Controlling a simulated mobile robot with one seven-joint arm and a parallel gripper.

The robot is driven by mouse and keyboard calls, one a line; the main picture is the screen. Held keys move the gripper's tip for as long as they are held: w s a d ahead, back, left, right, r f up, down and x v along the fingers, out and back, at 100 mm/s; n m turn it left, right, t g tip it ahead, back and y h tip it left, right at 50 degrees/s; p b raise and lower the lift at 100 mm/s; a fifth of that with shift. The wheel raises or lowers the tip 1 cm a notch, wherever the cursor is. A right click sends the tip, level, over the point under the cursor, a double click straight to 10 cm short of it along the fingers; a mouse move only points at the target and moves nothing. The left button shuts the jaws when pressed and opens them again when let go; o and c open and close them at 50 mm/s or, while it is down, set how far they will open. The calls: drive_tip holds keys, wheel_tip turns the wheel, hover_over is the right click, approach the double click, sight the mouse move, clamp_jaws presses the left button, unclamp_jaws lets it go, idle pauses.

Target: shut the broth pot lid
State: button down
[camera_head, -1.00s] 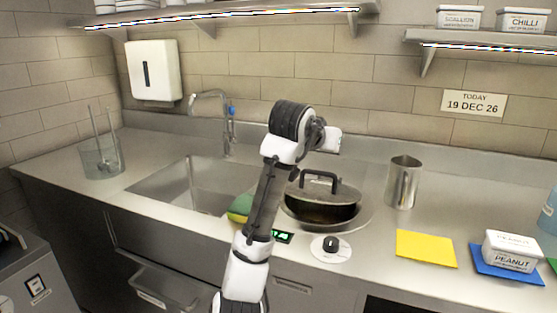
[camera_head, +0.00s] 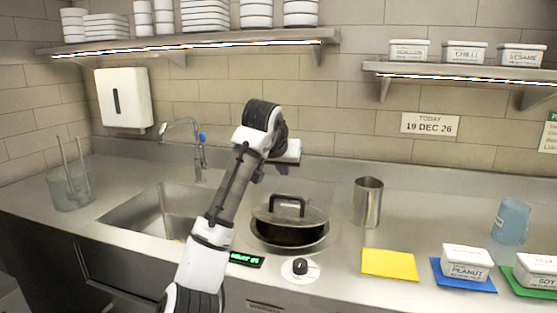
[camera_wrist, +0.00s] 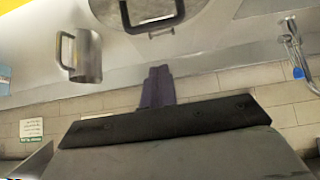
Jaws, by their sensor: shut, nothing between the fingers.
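The broth pot (camera_head: 289,241) sits in the counter, right of the sink. Its grey lid (camera_head: 318,214) with a dark loop handle (camera_head: 287,204) is raised at a tilt. A dark gap shows between the lid and the pot's front rim. In the wrist view, the lid (camera_wrist: 195,22) and its handle (camera_wrist: 153,22) are at the top edge. My gripper (camera_wrist: 158,70) is shut and empty there, apart from the lid.
A metal cup (camera_head: 367,203) stands right of the pot. A knob (camera_head: 300,267) and green display (camera_head: 247,259) are in front. The sink (camera_head: 160,210) is left. A yellow mat (camera_head: 389,264) and a peanut tub (camera_head: 466,262) lie further right. Shelves hang above.

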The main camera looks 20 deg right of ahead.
drive_tip(key=f, duration=0.1)
drive_tip(key=w+d+f, duration=0.1)
drive_tip(key=f, duration=0.1)
drive_tip(key=w+f, duration=0.1)
drive_tip(key=f, duration=0.1)
drive_tip(key=shift+d+f+p, duration=0.2)
drive_tip(key=shift+p, duration=0.2)
drive_tip(key=shift+f, duration=0.7)
